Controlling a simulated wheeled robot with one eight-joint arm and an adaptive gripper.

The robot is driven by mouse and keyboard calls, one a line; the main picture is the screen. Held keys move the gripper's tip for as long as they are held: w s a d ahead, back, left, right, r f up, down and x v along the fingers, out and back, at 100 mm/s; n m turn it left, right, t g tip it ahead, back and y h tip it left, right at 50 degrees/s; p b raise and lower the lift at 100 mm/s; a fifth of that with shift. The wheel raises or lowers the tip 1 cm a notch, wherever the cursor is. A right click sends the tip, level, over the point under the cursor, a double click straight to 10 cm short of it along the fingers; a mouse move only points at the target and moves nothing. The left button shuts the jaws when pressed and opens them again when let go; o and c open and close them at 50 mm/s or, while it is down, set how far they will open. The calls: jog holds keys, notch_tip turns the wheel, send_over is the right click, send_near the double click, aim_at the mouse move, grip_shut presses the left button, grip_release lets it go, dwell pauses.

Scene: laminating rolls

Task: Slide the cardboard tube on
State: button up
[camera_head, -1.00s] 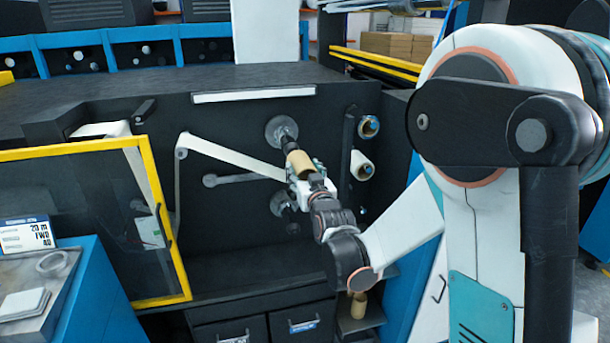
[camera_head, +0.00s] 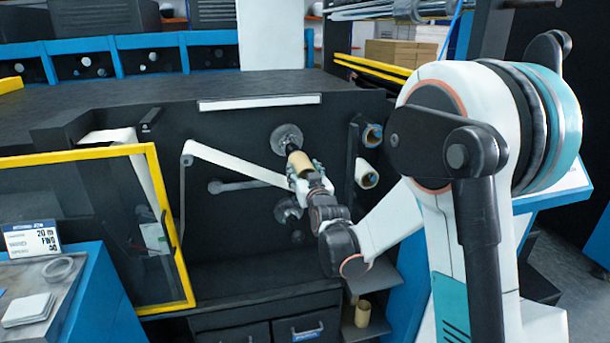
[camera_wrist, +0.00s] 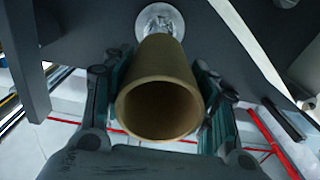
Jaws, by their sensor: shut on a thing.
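A tan cardboard tube (camera_head: 300,162) is held in my gripper (camera_head: 304,174) in front of the dark machine panel. The wrist view shows the tube (camera_wrist: 160,92) with its open end facing the camera, between the two fingers of my gripper (camera_wrist: 160,110). Behind it is a spindle with a round metal flange (camera_head: 287,138); the flange also shows in the wrist view (camera_wrist: 160,18). The tube's far end is in line with the spindle and appears to overlap it. How far the spindle reaches inside is hidden.
A white web (camera_head: 235,163) runs down towards the tube from the left. Rolls on pegs (camera_head: 366,174) sit to the right. A yellow-framed guard door (camera_head: 176,262) stands open at the left. Another tube (camera_head: 362,314) stands on a low shelf.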

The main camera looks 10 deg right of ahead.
jog(key=shift+w, duration=7.3)
jog(key=o, duration=1.1)
